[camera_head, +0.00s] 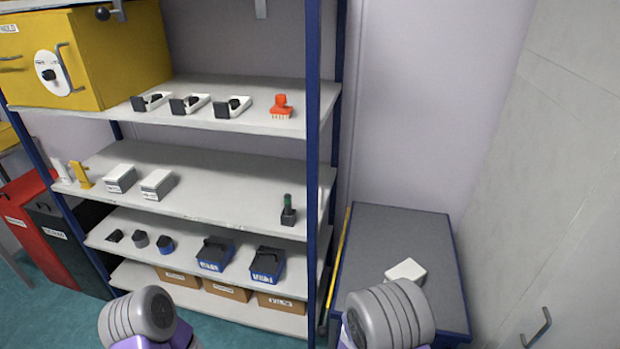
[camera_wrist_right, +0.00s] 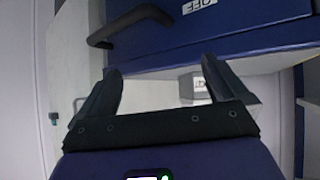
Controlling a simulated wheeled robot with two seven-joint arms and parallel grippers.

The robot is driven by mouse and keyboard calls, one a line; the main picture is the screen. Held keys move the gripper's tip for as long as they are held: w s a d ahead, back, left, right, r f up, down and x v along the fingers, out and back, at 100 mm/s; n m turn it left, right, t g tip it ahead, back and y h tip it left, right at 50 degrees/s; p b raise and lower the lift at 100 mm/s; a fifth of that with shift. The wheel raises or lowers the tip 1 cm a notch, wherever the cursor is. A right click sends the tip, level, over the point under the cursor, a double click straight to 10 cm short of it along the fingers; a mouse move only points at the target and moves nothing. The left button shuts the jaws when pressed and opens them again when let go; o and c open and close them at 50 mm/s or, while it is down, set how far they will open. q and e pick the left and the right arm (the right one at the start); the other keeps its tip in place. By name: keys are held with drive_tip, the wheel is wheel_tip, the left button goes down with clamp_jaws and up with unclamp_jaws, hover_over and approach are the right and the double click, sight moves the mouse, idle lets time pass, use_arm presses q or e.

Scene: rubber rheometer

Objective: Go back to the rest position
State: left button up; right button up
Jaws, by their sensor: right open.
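My right gripper (camera_wrist_right: 163,84) shows in the right wrist view. Its two dark fingers are spread apart with nothing between them. Beyond the fingertips are a pale surface and a blue front (camera_wrist_right: 215,30) with a dark bar handle (camera_wrist_right: 130,24). I cannot tell how far they are from the fingertips. Neither gripper is visible there, and my left gripper shows in no view.
A shelf rack (camera_head: 190,185) with blue posts holds small devices, blue bins and a yellow cabinet (camera_head: 100,60). To its right a dark-topped bench (camera_head: 400,235) bears a white block (camera_head: 405,271). A pale door with a handle (camera_head: 537,328) stands far right. Teal floor shows left.

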drive_tip(key=s+a+f+n+g+y, duration=0.3)
drive_tip(key=s+a+f+g+y, duration=0.15)
drive_tip(key=s+f+y, duration=0.5)
drive_tip(key=s+a+f+n+g+y, duration=0.2)
drive_tip(key=s+a+f, duration=0.1)
drive_tip(key=s+a, duration=0.3)
drive_tip(key=shift+s+n, duration=0.3)
drive_tip(key=shift+s, duration=0.5)
